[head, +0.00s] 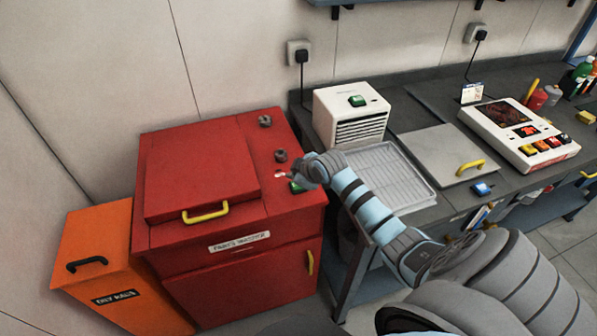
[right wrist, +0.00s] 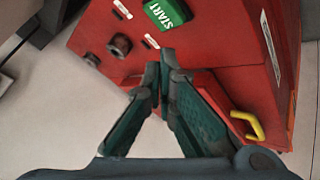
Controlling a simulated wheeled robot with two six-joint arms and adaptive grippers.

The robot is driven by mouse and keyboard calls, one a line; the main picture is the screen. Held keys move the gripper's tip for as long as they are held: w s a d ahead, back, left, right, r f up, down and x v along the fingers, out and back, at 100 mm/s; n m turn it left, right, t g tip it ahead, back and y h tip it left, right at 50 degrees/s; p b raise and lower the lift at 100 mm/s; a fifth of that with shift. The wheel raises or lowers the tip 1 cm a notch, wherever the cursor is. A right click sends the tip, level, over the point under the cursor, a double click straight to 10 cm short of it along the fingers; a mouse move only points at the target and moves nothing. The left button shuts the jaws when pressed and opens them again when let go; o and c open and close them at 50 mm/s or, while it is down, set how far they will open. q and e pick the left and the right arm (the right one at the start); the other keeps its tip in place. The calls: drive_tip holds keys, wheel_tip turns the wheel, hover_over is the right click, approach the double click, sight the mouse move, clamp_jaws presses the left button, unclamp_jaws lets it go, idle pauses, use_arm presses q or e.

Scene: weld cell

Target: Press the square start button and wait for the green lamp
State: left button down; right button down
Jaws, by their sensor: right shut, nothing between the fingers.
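The red parts washer (head: 228,262) stands at the left, lid closed. Its green square button marked START (right wrist: 168,14) is at the top of the right wrist view. In the head view the green button (head: 296,188) shows partly, beside my right gripper (head: 300,177). In the right wrist view my right gripper (right wrist: 166,62) is shut and empty, its fingertips pointing at the red panel, a little below the button in the picture. I cannot tell whether the tips touch the panel. I cannot make out a lit green lamp. My left gripper is not in view.
Dark knobs (head: 265,121) sit on the washer's top right side. An orange bin (head: 95,255) stands to its left. Right of it, a grey bench holds a white vented box (head: 350,115) with a green top button, a metal tray (head: 427,198) and a white control unit (head: 520,133).

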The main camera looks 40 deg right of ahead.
wheel_tip(320, 180, up, 5)
drive_tip(key=w+d, duration=0.2)
drive_tip(key=w, duration=0.1)
drive_tip(key=shift+n+t, duration=0.3)
drive_tip(key=shift+t, duration=0.1)
drive_tip(key=shift+s+d+f, duration=0.1)
drive_tip(key=shift+f, duration=0.1)
wheel_tip(320, 180, down, 8)
drive_tip(key=b, duration=0.5)
drive_tip(key=shift+r, duration=0.25)
drive_tip(key=shift+f+b, duration=0.3)
drive_tip(key=shift+f, duration=0.4)
drive_tip(key=shift+f, duration=0.35)
